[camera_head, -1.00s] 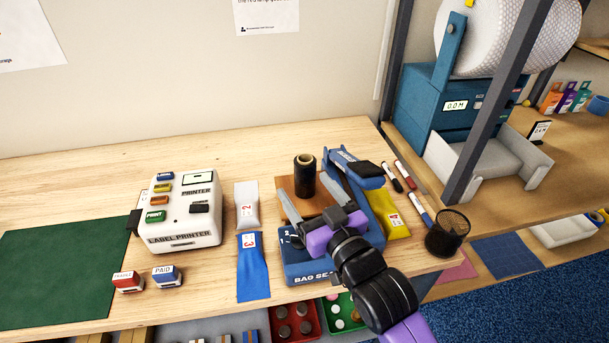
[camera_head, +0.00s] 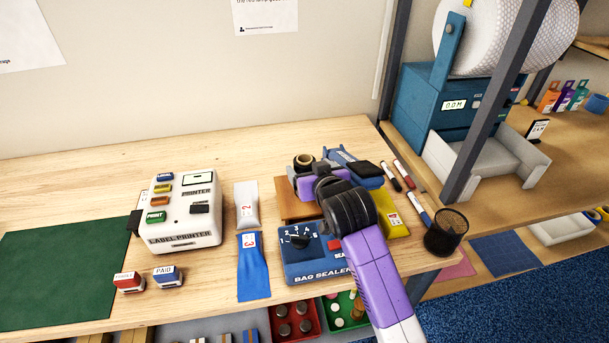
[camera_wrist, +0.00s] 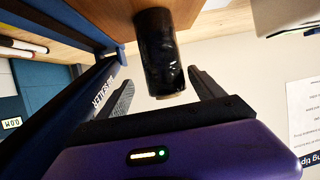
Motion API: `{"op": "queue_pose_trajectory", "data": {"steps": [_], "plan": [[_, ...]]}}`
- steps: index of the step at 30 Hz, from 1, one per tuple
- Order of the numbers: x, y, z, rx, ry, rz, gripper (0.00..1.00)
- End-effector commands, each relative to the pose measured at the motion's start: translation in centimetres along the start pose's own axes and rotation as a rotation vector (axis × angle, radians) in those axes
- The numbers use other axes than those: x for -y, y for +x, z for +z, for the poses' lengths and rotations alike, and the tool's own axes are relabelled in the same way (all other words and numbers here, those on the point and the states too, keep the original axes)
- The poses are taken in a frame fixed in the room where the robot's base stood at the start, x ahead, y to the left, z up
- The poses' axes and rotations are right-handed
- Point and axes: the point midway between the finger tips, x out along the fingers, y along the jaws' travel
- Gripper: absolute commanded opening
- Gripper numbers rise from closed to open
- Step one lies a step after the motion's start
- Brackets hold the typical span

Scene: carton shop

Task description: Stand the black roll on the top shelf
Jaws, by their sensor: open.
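The black roll (camera_head: 303,161) stands upright on a small brown wooden block (camera_head: 290,207) beside the blue bag sealer (camera_head: 300,266). In the head view only its top end with a tan core shows clearly; my gripper (camera_head: 308,172) and arm cover the rest. In the wrist view the roll (camera_wrist: 160,52) appears between the two open fingers of my gripper (camera_wrist: 164,92), with a gap visible on its right side. Whether either finger touches it, I cannot tell. The top shelf is not clearly identifiable in these views.
The sealer's raised blue arm (camera_head: 355,166) is close to the right of the roll. The white label printer (camera_head: 184,215) stands on the left. Markers (camera_head: 404,173) and a black mesh cup (camera_head: 447,232) are on the right. The back of the table is clear.

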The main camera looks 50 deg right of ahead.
Motion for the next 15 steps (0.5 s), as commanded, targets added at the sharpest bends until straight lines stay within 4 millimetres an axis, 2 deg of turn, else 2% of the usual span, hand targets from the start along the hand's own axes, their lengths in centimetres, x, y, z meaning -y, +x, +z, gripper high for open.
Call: {"op": "queue_pose_trajectory", "data": {"steps": [10, 15], "plan": [[0.7, 4.0, -0.1, 0.000, -0.001, 0.001, 0.77], [0.7, 5.1, 0.0, -0.001, -0.001, 0.000, 0.77]]}}
